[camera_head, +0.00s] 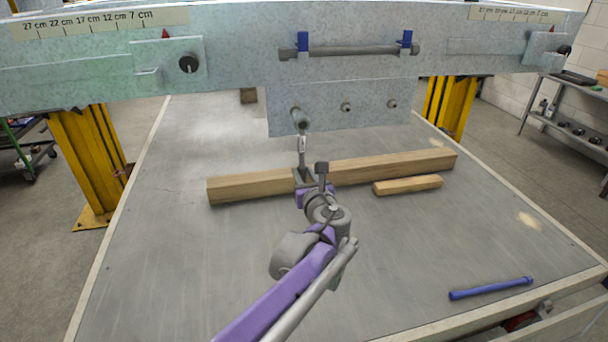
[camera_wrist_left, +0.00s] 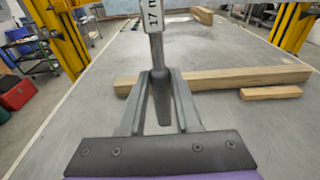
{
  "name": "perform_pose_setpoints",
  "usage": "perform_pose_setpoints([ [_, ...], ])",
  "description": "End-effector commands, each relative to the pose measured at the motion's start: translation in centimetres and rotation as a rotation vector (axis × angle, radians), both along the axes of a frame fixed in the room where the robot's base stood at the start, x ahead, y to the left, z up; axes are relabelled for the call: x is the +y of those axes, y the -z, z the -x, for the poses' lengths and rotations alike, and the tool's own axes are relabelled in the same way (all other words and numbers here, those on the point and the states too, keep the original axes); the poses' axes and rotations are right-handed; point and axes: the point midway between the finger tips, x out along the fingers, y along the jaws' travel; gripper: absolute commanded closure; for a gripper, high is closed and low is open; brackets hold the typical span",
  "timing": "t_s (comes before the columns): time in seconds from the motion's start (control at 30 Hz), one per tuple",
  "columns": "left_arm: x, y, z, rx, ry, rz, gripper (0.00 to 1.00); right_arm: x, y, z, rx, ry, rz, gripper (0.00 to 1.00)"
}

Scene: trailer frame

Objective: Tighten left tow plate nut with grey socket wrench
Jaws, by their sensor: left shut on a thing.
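The tow plate (camera_head: 330,122) hangs from the galvanized beam. Two of its nuts show bare, the middle one (camera_head: 346,107) and the right one (camera_head: 392,103). My left gripper (camera_head: 303,175) is shut on the grey socket wrench (camera_head: 302,147) and holds it upright below the plate. The wrench's round head is at the left nut's place and hides that nut; I cannot tell how fully it is seated. My right gripper is not in view.
A long wooden beam (camera_head: 390,166) lies across the grey table behind my gripper, with a short wood block (camera_head: 407,185) in front of it. A blue bar-shaped tool (camera_head: 490,289) lies at the front right. Yellow posts (camera_head: 85,160) stand at both sides. The table's front left is clear.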

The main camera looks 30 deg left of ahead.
Motion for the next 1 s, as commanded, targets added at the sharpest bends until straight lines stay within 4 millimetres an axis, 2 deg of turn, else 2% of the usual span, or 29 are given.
perform_pose_setpoints([
  [0.63,1.2,0.0,-1.5,0.000,-0.001,-0.002,1.00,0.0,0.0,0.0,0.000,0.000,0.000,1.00],
  [0.97,1.4,-0.1,-1.6,0.000,0.000,-0.001,1.00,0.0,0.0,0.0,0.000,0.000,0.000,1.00],
  [1.0,1.4,0.0,-1.6,0.000,0.000,-0.001,0.72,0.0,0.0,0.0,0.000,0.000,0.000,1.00],
])
